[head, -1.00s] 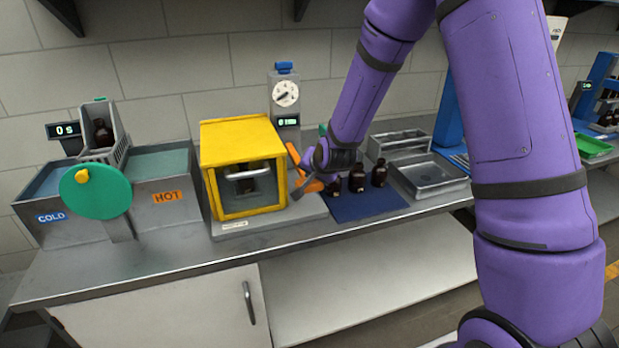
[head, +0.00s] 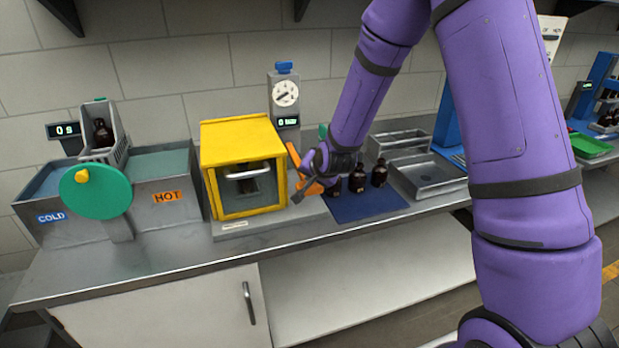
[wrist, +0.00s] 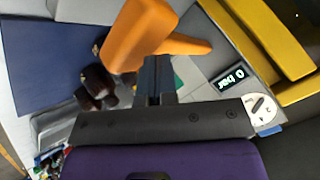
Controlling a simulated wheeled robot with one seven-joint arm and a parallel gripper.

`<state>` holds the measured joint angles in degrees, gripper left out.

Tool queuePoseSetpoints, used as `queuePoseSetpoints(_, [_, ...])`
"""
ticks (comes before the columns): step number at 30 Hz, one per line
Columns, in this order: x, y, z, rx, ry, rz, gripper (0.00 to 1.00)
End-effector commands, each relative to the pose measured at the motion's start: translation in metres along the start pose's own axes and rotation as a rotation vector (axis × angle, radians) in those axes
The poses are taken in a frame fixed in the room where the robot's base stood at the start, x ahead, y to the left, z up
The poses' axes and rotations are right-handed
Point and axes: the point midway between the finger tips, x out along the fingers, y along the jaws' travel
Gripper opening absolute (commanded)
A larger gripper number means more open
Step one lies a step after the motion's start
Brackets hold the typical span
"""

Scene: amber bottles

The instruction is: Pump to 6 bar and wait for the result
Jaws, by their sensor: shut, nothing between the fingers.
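The yellow chamber (head: 203,150) stands on the bench with its front door shut and a dark bottle dimly visible through the window. To its right, a grey post (head: 272,100) carries a dial gauge (head: 285,93) and a display (head: 288,122); the display reads 0 bar in the wrist view (wrist: 232,78). An orange lever (head: 293,157) rises between chamber and bottles; it also shows in the wrist view (wrist: 137,35). My gripper (head: 298,197) is shut and empty close beside the lever's lower part. Whether it touches the lever I cannot tell.
Several amber bottles (head: 379,173) stand on a blue mat (head: 368,205) just right of my gripper. Metal trays (head: 428,178) are farther right. Cold and hot baths with a green wheel (head: 95,192) stand left. The bench's front strip is clear.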

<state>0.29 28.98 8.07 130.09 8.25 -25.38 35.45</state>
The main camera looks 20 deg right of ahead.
Motion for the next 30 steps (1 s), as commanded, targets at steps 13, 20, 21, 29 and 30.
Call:
queuePoseSetpoints(13, [0.0033, 0.0026, 0.0030, 0.000, -0.002, 0.001, 0.00])
queuePoseSetpoints(20, [0.0050, 0.0039, 0.0044, 0.000, -0.002, 0.001, 0.00])
queuePoseSetpoints(21, [0.0053, 0.0041, 0.0046, 0.000, -0.003, 0.001, 0.00])
queuePoseSetpoints(29, [0.0073, 0.0056, 0.0060, 0.000, -0.003, 0.001, 0.00])
queuePoseSetpoints(30, [0.0076, 0.0058, 0.0062, 0.000, -0.003, 0.002, 0.00])
